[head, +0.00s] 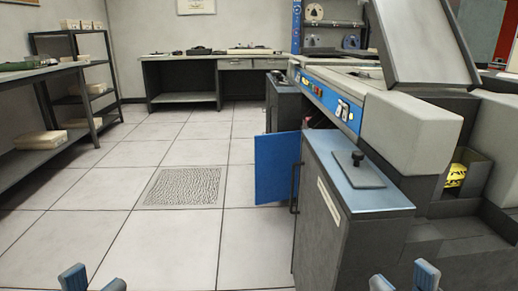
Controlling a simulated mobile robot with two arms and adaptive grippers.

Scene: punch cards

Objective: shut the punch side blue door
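The blue door (276,168) stands open, jutting out from the left side of the punch machine (410,125) into the aisle. Its right edge meets the front grey cabinet; the hinge is not clear. A dark gap shows above and behind it. My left gripper (94,281) is at the bottom left edge, fingers apart and empty. My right gripper (404,280) is at the bottom right, fingers apart, nothing seen between them. Both are well short of the door, and only their fingertips show.
The front grey cabinet (318,215) with a dark upright handle stands right of the door, close to my right side. Open tiled floor (150,235) lies left of the door, with a textured tile (184,187). Shelving (40,165) lines the left; a desk (180,80) stands at the back.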

